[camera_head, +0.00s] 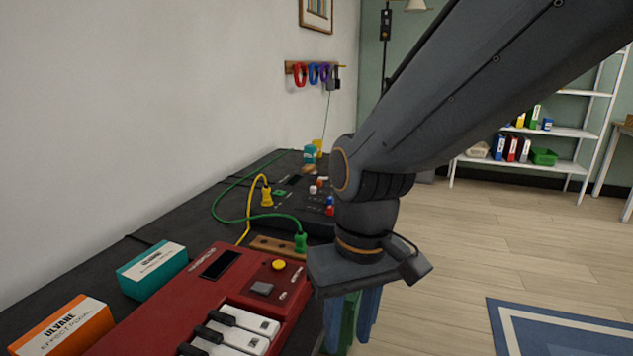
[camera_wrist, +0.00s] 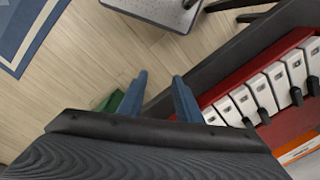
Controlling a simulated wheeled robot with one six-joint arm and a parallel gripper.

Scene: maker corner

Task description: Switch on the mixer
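A dark device that looks like the mixer (camera_head: 290,208) lies on the black bench in the head view, behind the red keyboard. It carries a small green label and white, orange, red and blue knobs. Its right part is hidden behind my arm; I cannot make out a power switch or whether it is on. My gripper (camera_head: 349,335) points down beside the bench's right edge, nearer than the mixer. In the wrist view, its two blue fingers (camera_wrist: 159,77) stand apart with nothing between them. The mixer is not in the wrist view.
The red keyboard (camera_head: 205,290) fills the near bench; its keys (camera_wrist: 262,92) are right of the fingers in the wrist view. Teal (camera_head: 152,268) and orange (camera_head: 64,325) boxes lie left. Green and yellow cables cross the bench. A green thing (camera_wrist: 110,102) shows beside the left finger. Floor is open right.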

